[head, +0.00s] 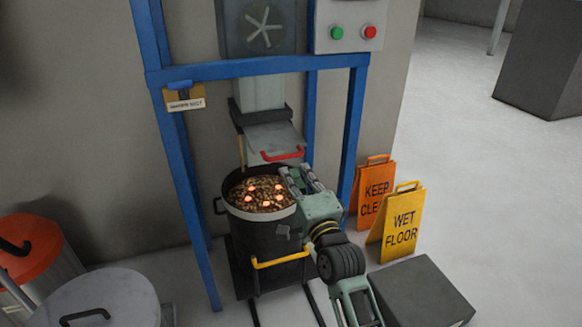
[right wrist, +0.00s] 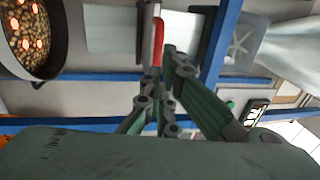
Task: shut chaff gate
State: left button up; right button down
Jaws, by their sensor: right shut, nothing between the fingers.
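The chaff gate looks to be the pale plate (head: 275,136) at the foot of the chute (head: 262,95), jutting forward from the dark collar. A red handle (head: 284,155) runs along its front edge. In the right wrist view the red handle (right wrist: 158,40) lies close by the fingertips. My right gripper (head: 300,179) is shut and empty, just below and right of the handle, over the right rim of the black bucket. Its fingers also show in the right wrist view (right wrist: 161,62). Whether they touch the handle I cannot tell. My left gripper is not in view.
The black bucket (head: 262,232) holds brown pieces with several glowing embers and stands below the chute, with a yellow handle (head: 280,260) in front. Blue posts (head: 352,130) flank it. Orange (head: 372,190) and yellow (head: 402,222) signs and a grey block (head: 420,295) stand right.

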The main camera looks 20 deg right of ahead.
aim_at(287, 157)
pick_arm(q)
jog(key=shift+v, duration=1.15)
pick_arm(e)
jog(key=shift+w+a+r, duration=0.1)
jog(key=shift+w+r, duration=0.05)
jog(key=shift+w, duration=0.85)
jog(key=shift+w+r, duration=0.15)
jog(key=shift+w, duration=0.8)
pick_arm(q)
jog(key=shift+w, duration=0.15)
